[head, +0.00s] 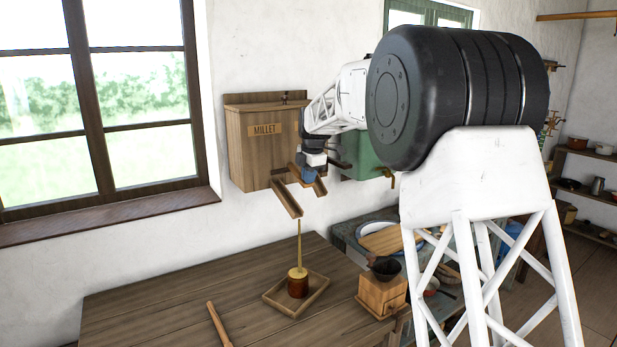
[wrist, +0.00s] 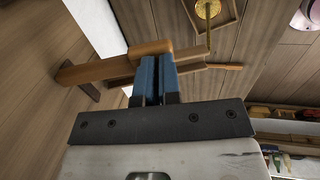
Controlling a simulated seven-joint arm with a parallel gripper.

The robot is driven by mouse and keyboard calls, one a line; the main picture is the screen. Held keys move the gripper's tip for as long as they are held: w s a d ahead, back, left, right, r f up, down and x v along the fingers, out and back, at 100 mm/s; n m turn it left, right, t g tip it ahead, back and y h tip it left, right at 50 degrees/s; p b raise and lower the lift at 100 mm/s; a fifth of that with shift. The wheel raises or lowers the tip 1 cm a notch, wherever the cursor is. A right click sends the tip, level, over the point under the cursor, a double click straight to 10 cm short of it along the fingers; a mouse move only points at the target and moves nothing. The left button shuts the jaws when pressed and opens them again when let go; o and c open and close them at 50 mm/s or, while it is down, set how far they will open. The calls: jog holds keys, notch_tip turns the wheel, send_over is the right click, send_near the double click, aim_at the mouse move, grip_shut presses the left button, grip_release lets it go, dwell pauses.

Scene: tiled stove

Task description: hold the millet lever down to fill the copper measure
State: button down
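The wooden millet box (head: 250,150) hangs on the wall, marked MILLET. A thin yellow stream of millet (head: 299,243) falls from its sloping chute (head: 287,199) into the copper measure (head: 298,287). Yellow grain shows at the measure's top; the wrist view shows it filled with gold from above (wrist: 207,9). My gripper (head: 308,176) is at the lever beside the chute. In the wrist view, my gripper's blue fingers (wrist: 156,60) are together with only a narrow gap, their tips against the wooden lever (wrist: 150,48). The lever does not appear to be between them.
The measure stands in a shallow wooden tray (head: 273,301) on the table (head: 150,310). A wooden stick (head: 218,325) lies to its left, and a grinder (head: 382,292) stands to its right. A green box (head: 360,152) hangs right of the millet box.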

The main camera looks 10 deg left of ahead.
notch_tip(320, 180, up, 13)
jog(key=s+d, duration=0.3)
jog(key=shift+r, duration=0.15)
dwell(0.5)
jog(key=shift+w+a, duration=0.1)
dwell(0.8)
jog(key=w+a+r+g+h, duration=0.1)
jog(key=w+a+r, duration=0.2)
jog(key=r, duration=0.1)
jog(key=shift+w+a+r+g+h, duration=0.25)
jog(key=shift+w+g+h, duration=0.05)
jog(key=shift+w, duration=0.05)
dwell(0.3)
jog(key=shift+f, duration=0.1)
dwell(0.4)
notch_tip(320, 180, down, 14)
jog(key=shift+r, duration=0.1)
dwell(0.7)
